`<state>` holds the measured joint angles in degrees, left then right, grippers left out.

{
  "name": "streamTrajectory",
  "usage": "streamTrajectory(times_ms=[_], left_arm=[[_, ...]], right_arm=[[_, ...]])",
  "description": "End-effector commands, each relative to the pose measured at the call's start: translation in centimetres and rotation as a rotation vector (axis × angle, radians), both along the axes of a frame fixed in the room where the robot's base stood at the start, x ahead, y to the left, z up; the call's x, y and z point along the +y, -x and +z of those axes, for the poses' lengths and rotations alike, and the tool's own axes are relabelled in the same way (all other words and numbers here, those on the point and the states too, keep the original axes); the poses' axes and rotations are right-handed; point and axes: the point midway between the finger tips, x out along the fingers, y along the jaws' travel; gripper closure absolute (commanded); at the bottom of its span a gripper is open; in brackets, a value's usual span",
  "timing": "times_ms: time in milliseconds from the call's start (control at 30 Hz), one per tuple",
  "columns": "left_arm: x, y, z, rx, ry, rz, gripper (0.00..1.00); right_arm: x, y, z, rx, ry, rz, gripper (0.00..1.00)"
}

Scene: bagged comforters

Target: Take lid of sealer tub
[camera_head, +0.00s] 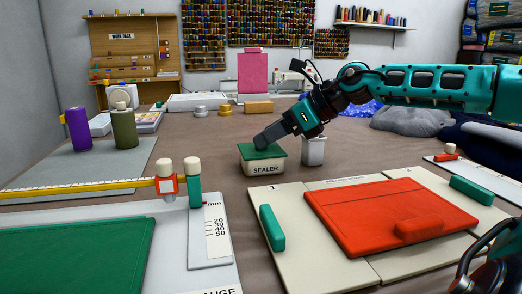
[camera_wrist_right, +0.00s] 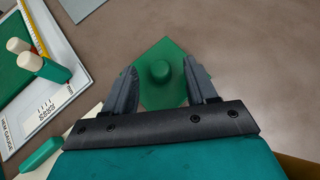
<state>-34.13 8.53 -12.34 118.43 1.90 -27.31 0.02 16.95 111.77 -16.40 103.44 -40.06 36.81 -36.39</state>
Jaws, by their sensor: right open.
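The sealer tub (camera_head: 263,167) is a cream box labelled SEALER, standing on the brown table. Its green lid (camera_head: 249,154) sits on top. In the right wrist view the lid (camera_wrist_right: 163,98) is a green square with a round knob (camera_wrist_right: 160,70) in its middle. My right gripper (camera_head: 262,146) comes from the right and is just above the lid. In the wrist view the right gripper's fingers (camera_wrist_right: 163,75) are open, one on each side of the knob, with gaps between. My left gripper is not seen; a dark arm part shows at the bottom right.
A grey-white container (camera_head: 313,151) stands close beside the tub. A red panel (camera_head: 388,213) on pale boards lies in front right. The hem gauge board (camera_head: 174,242) with upright posts is at front left. Green and purple rolls stand at the left.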

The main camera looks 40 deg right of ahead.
Motion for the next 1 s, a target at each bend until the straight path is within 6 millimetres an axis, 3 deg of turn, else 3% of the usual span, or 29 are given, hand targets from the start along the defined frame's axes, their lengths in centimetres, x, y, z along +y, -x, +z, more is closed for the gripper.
streamTrajectory(times_ms=[500, 1000], left_arm=[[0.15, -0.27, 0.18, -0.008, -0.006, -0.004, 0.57], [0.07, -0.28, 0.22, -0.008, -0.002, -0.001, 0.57]], right_arm=[[0.50, -1.00, -0.78, -0.001, -0.001, -0.001, 0.44], [0.51, -0.98, -0.77, -0.001, -0.001, -0.001, 0.92]])
